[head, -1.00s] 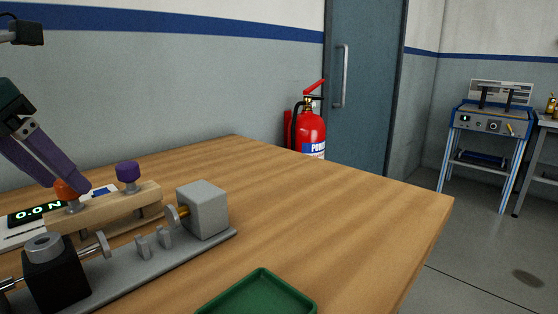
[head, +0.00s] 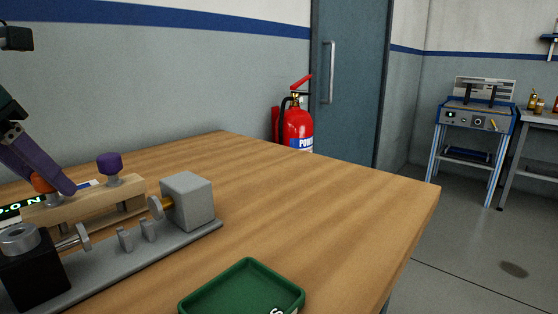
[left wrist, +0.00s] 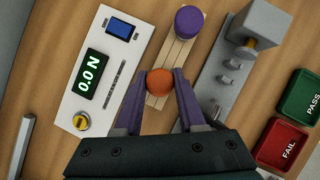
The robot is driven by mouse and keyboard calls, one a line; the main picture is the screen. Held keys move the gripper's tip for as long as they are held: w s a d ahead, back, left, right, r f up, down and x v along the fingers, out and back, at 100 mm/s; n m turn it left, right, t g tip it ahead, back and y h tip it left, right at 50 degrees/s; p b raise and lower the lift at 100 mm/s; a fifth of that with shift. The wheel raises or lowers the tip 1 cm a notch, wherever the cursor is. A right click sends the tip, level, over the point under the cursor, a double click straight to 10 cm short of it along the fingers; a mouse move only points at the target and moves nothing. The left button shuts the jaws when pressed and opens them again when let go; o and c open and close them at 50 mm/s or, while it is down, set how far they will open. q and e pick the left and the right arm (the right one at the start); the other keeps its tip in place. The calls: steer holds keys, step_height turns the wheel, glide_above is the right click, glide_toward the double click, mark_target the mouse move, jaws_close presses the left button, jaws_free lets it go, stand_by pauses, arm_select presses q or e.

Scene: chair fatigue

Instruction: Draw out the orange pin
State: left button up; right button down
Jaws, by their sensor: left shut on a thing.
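The orange pin (head: 42,184) shows its round orange head at the left end of a wooden block (head: 85,205) in the head view. Its grey collar is just visible at the block's top, and its lower part is hidden. My left gripper (left wrist: 160,77) is shut on the orange head (left wrist: 160,84), with one purple finger on each side in the left wrist view. In the head view a finger of it partly covers the pin. A purple-headed pin (head: 110,163) stands upright at the block's other end. My right gripper is not in view.
A grey test rig (head: 187,200) runs alongside the block. A panel reading 0.0 N (left wrist: 90,78) lies on the other side. Green PASS (left wrist: 309,101) and red FAIL (left wrist: 283,146) trays stand beyond the rig. The table's right part is clear.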

arm_select(q)
jaws_close()
steer(key=shift+r, duration=0.1)
steer(key=shift+r+p, duration=2.25)
steer(key=shift+r, duration=0.55)
steer(key=shift+r+p, duration=1.65)
steer(key=shift+r, duration=0.4)
steer(key=shift+f, duration=0.1)
